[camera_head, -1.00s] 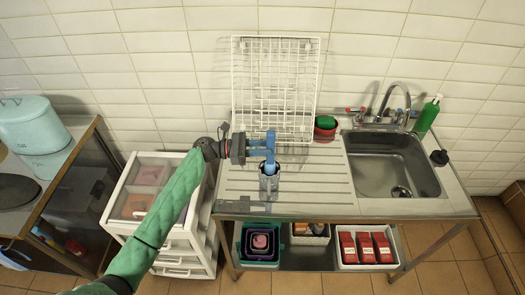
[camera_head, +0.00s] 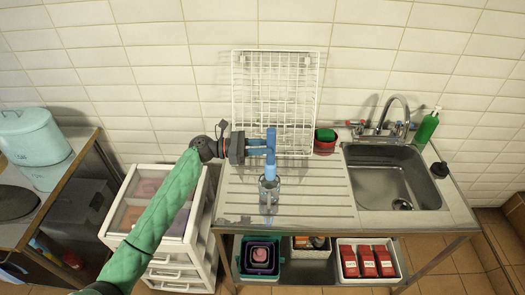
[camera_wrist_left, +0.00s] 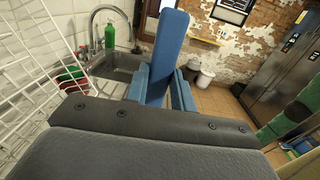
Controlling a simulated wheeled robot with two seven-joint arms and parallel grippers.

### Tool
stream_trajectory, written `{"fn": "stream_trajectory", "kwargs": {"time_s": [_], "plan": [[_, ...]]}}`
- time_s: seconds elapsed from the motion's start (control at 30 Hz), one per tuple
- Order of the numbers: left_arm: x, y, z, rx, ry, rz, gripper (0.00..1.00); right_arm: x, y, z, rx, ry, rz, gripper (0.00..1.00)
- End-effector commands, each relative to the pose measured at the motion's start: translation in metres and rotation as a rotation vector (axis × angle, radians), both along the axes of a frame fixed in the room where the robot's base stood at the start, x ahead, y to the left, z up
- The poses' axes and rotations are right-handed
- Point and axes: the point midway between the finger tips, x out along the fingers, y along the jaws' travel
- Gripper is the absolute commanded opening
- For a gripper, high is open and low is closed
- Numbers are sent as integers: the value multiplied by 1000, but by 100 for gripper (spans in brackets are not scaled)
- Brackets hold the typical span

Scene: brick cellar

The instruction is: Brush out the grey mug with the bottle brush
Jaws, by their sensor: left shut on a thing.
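The bottle brush (camera_head: 270,166) is blue and stands upright in the head view. My left gripper (camera_head: 270,146) is shut on its upper part, reaching in from the left. In the left wrist view, the blue brush handle (camera_wrist_left: 167,50) rises between the gripper's blue fingers (camera_wrist_left: 160,90). The grey mug (camera_head: 268,199) stands upright on the ribbed drainboard, directly below the brush. The brush's lower end is at the mug's mouth; how far it reaches inside is hard to tell. My right gripper is not in view.
A white wire rack (camera_head: 274,100) stands behind the mug against the tiles. The steel sink (camera_head: 390,185) is to the right, with a tap (camera_head: 394,112) and a green soap bottle (camera_head: 425,128). Red and green bowls (camera_head: 325,141) sit beside the rack. The drainboard (camera_head: 320,195) is clear around the mug.

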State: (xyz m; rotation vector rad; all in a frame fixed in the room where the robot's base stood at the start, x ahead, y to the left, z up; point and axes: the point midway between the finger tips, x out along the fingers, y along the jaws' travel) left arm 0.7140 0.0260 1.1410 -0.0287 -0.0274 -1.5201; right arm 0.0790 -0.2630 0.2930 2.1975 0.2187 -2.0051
Motion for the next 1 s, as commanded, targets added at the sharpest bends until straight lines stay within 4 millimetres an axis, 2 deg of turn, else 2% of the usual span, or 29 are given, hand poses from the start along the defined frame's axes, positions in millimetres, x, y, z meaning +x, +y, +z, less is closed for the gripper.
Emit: {"fn": "stream_trajectory", "kwargs": {"time_s": [0.5, 1.0], "plan": [[0, 0, 30, 0, -1, -1, 2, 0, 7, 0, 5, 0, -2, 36], [0, 0, 32, 0, -1, -1, 2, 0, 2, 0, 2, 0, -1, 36]]}}
